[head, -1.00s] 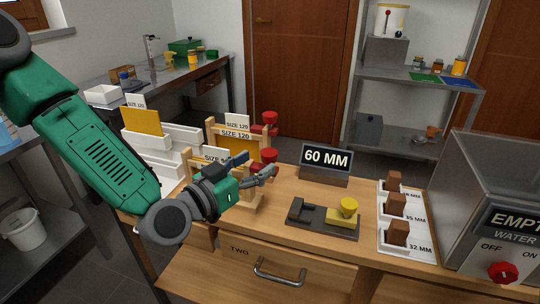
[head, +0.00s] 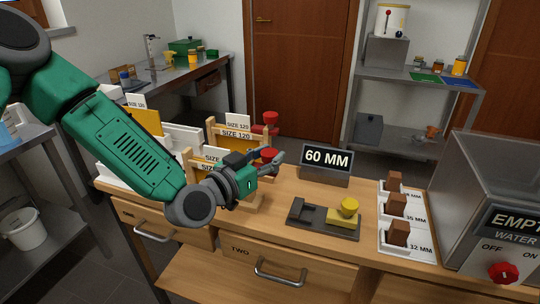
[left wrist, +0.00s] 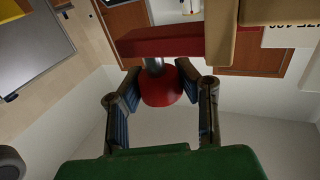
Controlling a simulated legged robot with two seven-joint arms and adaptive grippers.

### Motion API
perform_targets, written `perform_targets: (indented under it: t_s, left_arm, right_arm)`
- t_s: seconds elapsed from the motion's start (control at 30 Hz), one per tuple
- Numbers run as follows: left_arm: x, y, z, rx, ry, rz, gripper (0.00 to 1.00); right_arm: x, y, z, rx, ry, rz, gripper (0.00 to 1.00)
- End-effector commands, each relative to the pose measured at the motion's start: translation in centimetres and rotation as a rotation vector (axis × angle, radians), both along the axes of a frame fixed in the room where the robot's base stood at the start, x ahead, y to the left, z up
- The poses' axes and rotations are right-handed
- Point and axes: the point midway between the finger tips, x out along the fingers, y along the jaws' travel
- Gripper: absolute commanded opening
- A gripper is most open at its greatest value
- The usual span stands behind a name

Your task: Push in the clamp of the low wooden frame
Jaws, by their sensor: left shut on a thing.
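The low wooden frame (head: 188,163) stands at the front of the wooden bench, partly hidden by my left arm. Its clamp has a red knob (head: 266,154), which also shows in the left wrist view (left wrist: 160,90) below a red bar (left wrist: 160,42) and a wooden post (left wrist: 219,35). My left gripper (head: 280,157) is at this knob. In the left wrist view its fingers (left wrist: 160,72) are on both sides of the knob, shut on it. A taller wooden frame (head: 209,133) with red knobs stands behind. My right gripper is not in view.
A "60 MM" sign (head: 326,160), a dark tray (head: 312,222) with a yellow block (head: 346,213), and white holders with brown blocks (head: 396,232) stand to the right. A grey tank (head: 500,170) is at the far right. White racks (head: 180,138) stand behind my left arm.

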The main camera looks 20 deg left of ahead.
Motion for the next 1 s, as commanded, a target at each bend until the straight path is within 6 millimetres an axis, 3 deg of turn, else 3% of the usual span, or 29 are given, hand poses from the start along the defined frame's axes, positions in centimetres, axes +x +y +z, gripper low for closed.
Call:
perform_targets:
  t_s: [0.3,0.63,0.67,0.7,0.73,1.0]
  left_arm:
    - [0.2,4.0,0.1,0.000,-0.001,0.005,0.00]
    - [0.2,4.6,0.0,-0.001,0.000,0.005,0.00]
    - [0.2,4.6,0.0,0.000,0.000,0.006,0.31]
    - [0.2,4.6,0.0,0.000,0.000,0.006,0.45]
    - [0.2,4.6,0.0,0.000,0.000,0.005,0.53]
    - [0.2,4.5,-0.1,0.000,0.001,0.002,0.53]
  right_arm:
    - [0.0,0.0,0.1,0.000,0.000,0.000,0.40]
    - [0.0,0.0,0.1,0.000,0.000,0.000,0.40]
    - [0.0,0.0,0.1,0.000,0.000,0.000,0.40]
    - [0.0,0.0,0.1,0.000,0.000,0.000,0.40]
    - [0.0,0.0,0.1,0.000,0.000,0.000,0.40]
    - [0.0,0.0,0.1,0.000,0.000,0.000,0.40]
